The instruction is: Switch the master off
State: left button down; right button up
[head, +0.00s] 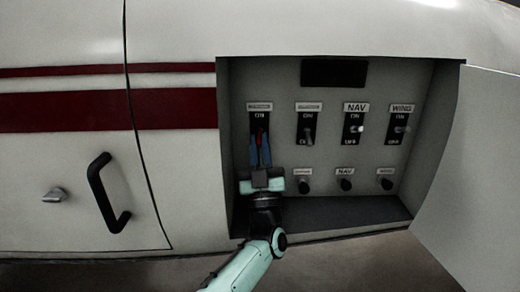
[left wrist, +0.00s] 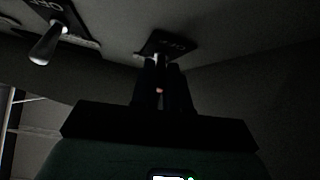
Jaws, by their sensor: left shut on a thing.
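The fingers cover the lower part of the plate. Whether the lever points up or down is hard to tell. My right gripper is not in view.
More toggles stand to the right: an unclear one (head: 305,130), NAV (head: 354,128) and WING (head: 401,128). Round knobs (head: 345,184) sit below. The recess has side walls and a bottom ledge (head: 350,217). An open door (head: 468,165) is at right, a black handle (head: 104,193) at left.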

aim_at(260, 146)
pick_arm(q)
jog(key=c, duration=1.1)
grip_release()
jog(key=shift+s+f, duration=0.2)
jog(key=s+f, duration=0.1)
jog(key=s, duration=0.1)
jog(key=shift+s+d+f, duration=0.15)
jog(key=shift+s+f, duration=0.15)
jog(key=shift+f, duration=0.05)
jog(key=s, duration=0.3)
jog(key=s+d, duration=0.1)
jog(key=s, duration=0.7)
jog(key=shift+d+p, duration=0.15)
jog(key=shift+p, duration=0.15)
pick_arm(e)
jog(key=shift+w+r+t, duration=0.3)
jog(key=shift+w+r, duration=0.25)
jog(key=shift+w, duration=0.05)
